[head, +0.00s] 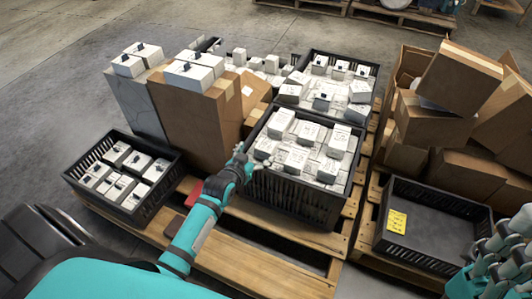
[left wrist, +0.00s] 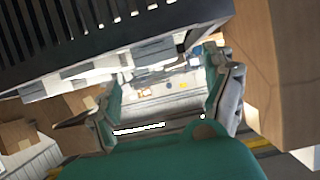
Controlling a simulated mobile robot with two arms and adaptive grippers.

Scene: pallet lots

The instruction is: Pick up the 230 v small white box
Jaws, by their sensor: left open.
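Several small white boxes (head: 296,157) sit in the middle black crate (head: 300,202) in the head view. More white boxes stand in the back crate, the left crate and on top of tall cartons. Their print is too small to read, so I cannot tell which is the 230 v one. My left gripper (head: 246,164) is open at the left edge of the middle crate, near its boxes. In the left wrist view my left gripper (left wrist: 168,88) has its fingers apart, with pale blurred surfaces beyond. My right gripper (head: 503,264) is partly seen at the lower right; its jaws are unclear.
Tall brown cartons (head: 190,122) stand left of my left gripper. The left black crate (head: 150,205) holds white boxes. An empty black crate (head: 440,222) with a yellow label (head: 396,221) is at right, before piled open cartons (head: 435,120). Wooden pallets (head: 265,235) lie underneath.

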